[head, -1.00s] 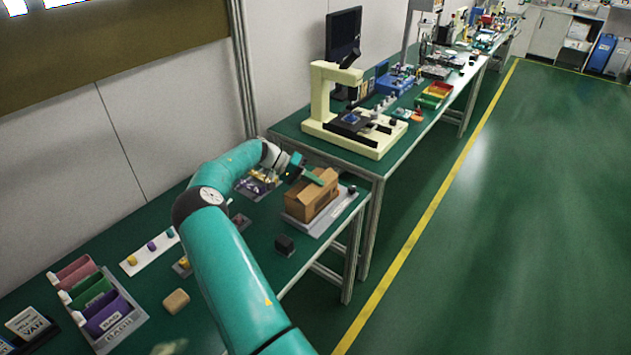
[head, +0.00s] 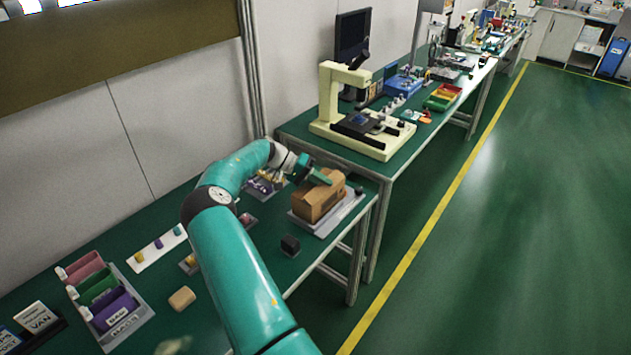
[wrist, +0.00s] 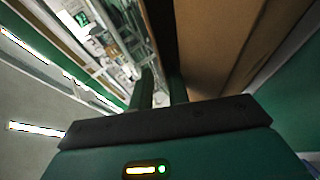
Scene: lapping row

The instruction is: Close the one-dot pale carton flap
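The brown cardboard carton (head: 318,200) sits on a grey base plate (head: 345,218) near the far right corner of the near bench. My gripper (head: 326,181) is at the carton's top, on its back left side in the head view. In the wrist view a large brown carton surface (wrist: 215,45) fills the right of my gripper (wrist: 162,88). A narrow gap shows between the two dark fingers, and I see nothing clearly held there. I cannot make out dots on the flaps, nor whether the fingers touch the carton.
A black block (head: 290,245) stands in front of the carton. A tan block (head: 182,298) and a rack of coloured bins (head: 110,305) are nearer. A cream microscope-like machine (head: 330,95) stands on the bench behind. Open green floor lies right.

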